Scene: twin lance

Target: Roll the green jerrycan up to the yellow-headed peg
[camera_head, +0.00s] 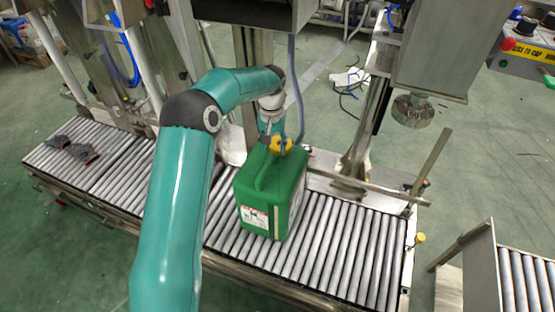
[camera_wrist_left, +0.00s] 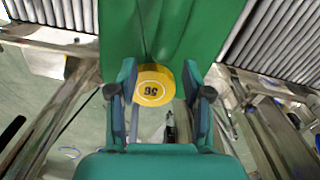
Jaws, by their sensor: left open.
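The green jerrycan (camera_head: 270,195) stands upright on the roller conveyor, with a white label low on its front. Its yellow cap (camera_head: 281,145) is on top. The cap also shows in the left wrist view (camera_wrist_left: 153,85), in front of the green body (camera_wrist_left: 165,30). My left gripper (camera_head: 275,142) is at the cap. In the left wrist view my open left gripper (camera_wrist_left: 158,78) has one finger on each side of the cap; whether they touch it I cannot tell. The yellow-headed peg (camera_head: 419,238) is at the conveyor's right end. My right gripper is not in view.
The roller conveyor (camera_head: 335,250) is clear between jerrycan and right end. Grey gloves (camera_head: 72,149) lie on its left part. A metal rail (camera_head: 370,188) runs along the back edge. A filling head (camera_head: 413,110) hangs above right. Another conveyor (camera_head: 525,280) stands beyond a gap.

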